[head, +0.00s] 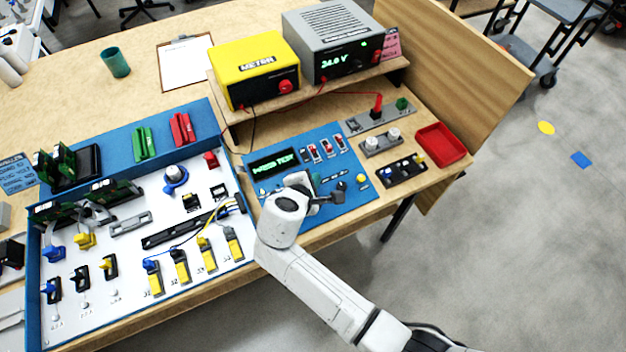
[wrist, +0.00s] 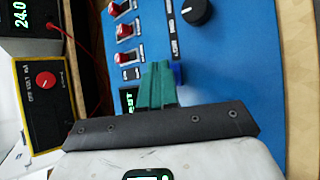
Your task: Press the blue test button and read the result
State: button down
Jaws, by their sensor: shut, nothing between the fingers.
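The blue analyser panel (head: 347,203) lies on the bench, and its display (head: 273,163) reads "PRESS TEST" in green. My gripper (head: 316,180) is over the middle of this panel, just right of and below the display. In the wrist view my gripper (wrist: 160,72) shows its green fingers closed together, with nothing between them. The blue test button (wrist: 178,73) is right beside the fingertips and partly hidden by them. I cannot tell whether the fingers touch it. In the head view my gripper hides the button. The display (wrist: 129,101) is mostly covered in the wrist view.
Red toggle switches (head: 326,149) and a dark knob (wrist: 196,11) are close by on the panel. A yellow meter (head: 254,67) and a grey power supply (head: 335,40) reading 24.0 V stand behind. A white wiring board (head: 130,255) is left, a red tray (head: 440,143) right.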

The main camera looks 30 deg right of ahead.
dwell(0.4)
jog(key=shift+s+r+p, duration=0.15)
jog(key=shift+r+p, duration=0.6)
jog(key=shift+p, duration=0.15)
jog(key=r+p, duration=0.2)
jog(key=s+r+p, duration=0.1)
jog(key=r+p, duration=0.1)
jog(key=p, duration=0.1)
jog(key=shift+r, duration=0.4)
